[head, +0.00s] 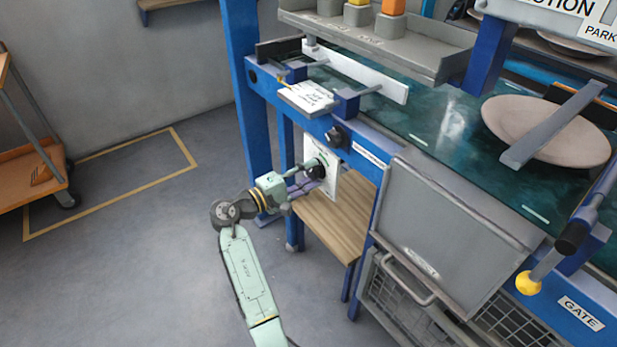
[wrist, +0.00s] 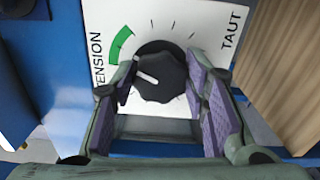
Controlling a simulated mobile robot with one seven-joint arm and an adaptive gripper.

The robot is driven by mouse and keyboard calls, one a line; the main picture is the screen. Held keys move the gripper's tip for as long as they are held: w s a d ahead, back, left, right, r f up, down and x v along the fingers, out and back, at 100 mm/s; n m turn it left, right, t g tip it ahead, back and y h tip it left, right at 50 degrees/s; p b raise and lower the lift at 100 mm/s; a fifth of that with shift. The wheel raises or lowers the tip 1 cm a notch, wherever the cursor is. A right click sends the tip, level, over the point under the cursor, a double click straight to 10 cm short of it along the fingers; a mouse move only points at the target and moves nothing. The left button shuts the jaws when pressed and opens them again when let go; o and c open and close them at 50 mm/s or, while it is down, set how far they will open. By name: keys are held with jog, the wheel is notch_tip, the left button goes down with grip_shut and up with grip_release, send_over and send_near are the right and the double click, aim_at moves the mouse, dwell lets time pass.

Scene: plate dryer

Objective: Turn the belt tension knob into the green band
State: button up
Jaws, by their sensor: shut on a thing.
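The black belt tension knob (wrist: 168,72) sits on a white dial plate (wrist: 200,22) marked TENSION and TAUT. Its white pointer line points left and slightly up. The green band (wrist: 121,45) is at the dial's upper left; the pointer lies below the band's lower end, outside it. My gripper (wrist: 163,88) is shut on the knob, with a purple pad on each side of it. In the head view my gripper (head: 304,184) reaches the knob (head: 316,168) on the white plate under the blue frame.
Another black knob (head: 336,136) is on the blue beam above. A wooden shelf (head: 335,225) is below the dial, and a grey box (head: 440,210) stands to the right. Open floor (head: 130,260) lies to the left.

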dwell(0.4)
jog(key=o, duration=1.1)
jog(key=v, duration=1.2)
jog(key=shift+a, duration=0.1)
